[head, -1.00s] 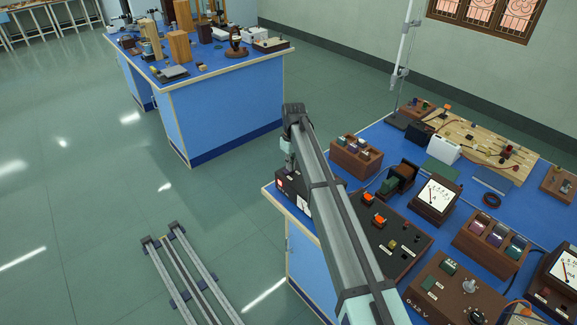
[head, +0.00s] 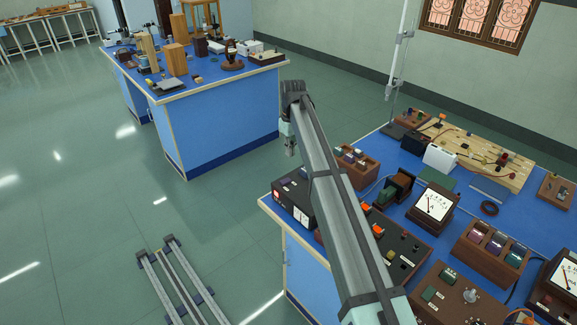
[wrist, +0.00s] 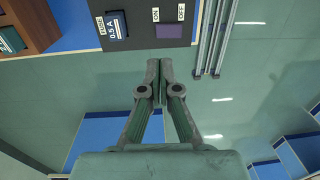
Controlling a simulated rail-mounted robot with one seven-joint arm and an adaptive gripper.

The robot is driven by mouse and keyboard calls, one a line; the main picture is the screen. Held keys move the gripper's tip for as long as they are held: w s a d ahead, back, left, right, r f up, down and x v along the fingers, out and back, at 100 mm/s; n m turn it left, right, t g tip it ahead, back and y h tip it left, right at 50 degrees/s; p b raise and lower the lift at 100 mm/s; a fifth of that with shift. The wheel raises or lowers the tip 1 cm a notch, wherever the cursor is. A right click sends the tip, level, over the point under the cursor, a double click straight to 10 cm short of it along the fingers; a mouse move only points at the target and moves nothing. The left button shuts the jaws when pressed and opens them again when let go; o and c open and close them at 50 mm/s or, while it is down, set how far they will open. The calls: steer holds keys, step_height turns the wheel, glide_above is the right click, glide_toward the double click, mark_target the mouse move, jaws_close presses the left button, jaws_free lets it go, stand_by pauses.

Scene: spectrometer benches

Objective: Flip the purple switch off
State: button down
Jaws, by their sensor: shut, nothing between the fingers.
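The purple switch (wrist: 175,39) is a rocker set in a dark panel (wrist: 135,35) at the top of the wrist view. In the head view my gripper (head: 290,152) hangs above the black box (head: 294,192) at the bench's left corner.
A "FUSE 0.5 A" block (wrist: 116,25) sits left of the switch. A wooden block holder (head: 357,168) and a panel with orange switches (head: 405,240) are close by on the blue bench (head: 400,160). Open floor lies left, with rails (head: 170,280) on it.

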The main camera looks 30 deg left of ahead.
mark_target(283, 181)
steer(key=r, duration=0.2)
steer(key=shift+w+r, duration=0.2)
steer(key=shift+r, duration=0.2)
steer(key=shift+f+b, duration=0.1)
steer(key=shift+b, duration=0.55)
steer(key=shift+s+a+r+g+b, duration=0.3)
steer(key=shift+s+g+b, duration=0.25)
steer(key=shift+b, duration=1.8)
steer(key=shift+f, duration=0.1)
steer(key=f+p, duration=0.1)
steer(key=f, duration=0.3)
steer(key=s+f+p, duration=0.1)
steer(key=f, duration=0.4)
steer(key=s+f+p, duration=0.1)
steer(key=f+p, duration=0.1)
steer(key=f, duration=0.2)
steer(key=shift+a+f, duration=0.3)
steer(key=shift+f, duration=0.05)
